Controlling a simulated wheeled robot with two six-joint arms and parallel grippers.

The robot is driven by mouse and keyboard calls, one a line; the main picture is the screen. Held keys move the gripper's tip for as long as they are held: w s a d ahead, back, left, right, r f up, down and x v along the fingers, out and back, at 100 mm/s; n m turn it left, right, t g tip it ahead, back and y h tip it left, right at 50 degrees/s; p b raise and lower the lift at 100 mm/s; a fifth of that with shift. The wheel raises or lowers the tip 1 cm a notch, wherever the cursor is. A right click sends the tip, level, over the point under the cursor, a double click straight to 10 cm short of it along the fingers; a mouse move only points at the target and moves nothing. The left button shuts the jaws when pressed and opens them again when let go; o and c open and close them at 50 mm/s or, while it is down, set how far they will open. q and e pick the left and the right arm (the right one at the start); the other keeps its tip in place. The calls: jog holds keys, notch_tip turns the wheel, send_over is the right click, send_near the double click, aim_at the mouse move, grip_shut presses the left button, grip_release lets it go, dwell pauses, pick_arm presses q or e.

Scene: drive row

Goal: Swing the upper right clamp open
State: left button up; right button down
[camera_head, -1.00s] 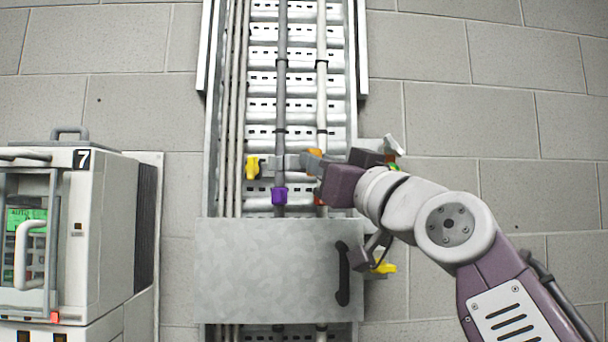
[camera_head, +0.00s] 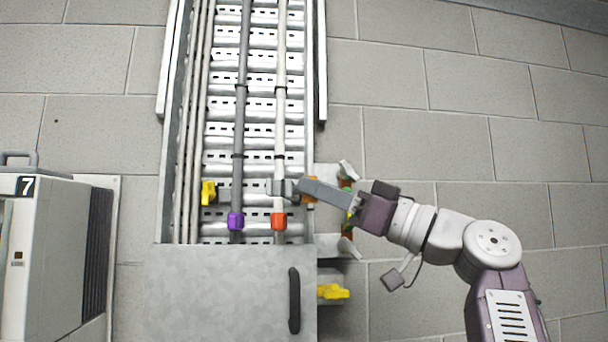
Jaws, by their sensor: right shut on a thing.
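The upper right clamp shows as a grey piece (camera_head: 279,187) at the white cable (camera_head: 280,120), with an orange part (camera_head: 309,190) to its right. My right gripper (camera_head: 300,187) comes in from the right and is shut on the clamp at this orange part. Its fingers hide some of the clamp, so I cannot tell how far it stands open. A red collar (camera_head: 279,221) sits on the white cable just below. My left gripper is not in view.
A grey cable (camera_head: 238,125) with a purple collar (camera_head: 236,221) runs left of the white one. Yellow handles show at the left (camera_head: 208,193) and lower right (camera_head: 333,292). A metal cover (camera_head: 225,295) with a black handle (camera_head: 294,300) is below. A cabinet (camera_head: 45,265) stands left.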

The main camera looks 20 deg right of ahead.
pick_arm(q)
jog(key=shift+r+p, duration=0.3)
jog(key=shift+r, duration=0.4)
pick_arm(e)
jog(key=shift+w+d+r+y, duration=0.15)
jog(key=shift+d+y, duration=0.25)
jog(key=shift+d, duration=0.95)
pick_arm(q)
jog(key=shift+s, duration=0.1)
pick_arm(e)
jog(key=c, duration=1.2)
grip_release()
jog(key=shift+c, duration=0.2)
jog(key=shift+o, duration=0.2)
jog(key=shift+w+d+f, duration=0.1)
jog(key=shift+w+f, duration=0.2)
jog(key=shift+w, duration=0.3)
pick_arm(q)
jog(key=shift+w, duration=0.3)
pick_arm(e)
jog(key=shift+s+g, duration=0.2)
jog(key=shift+g, duration=0.1)
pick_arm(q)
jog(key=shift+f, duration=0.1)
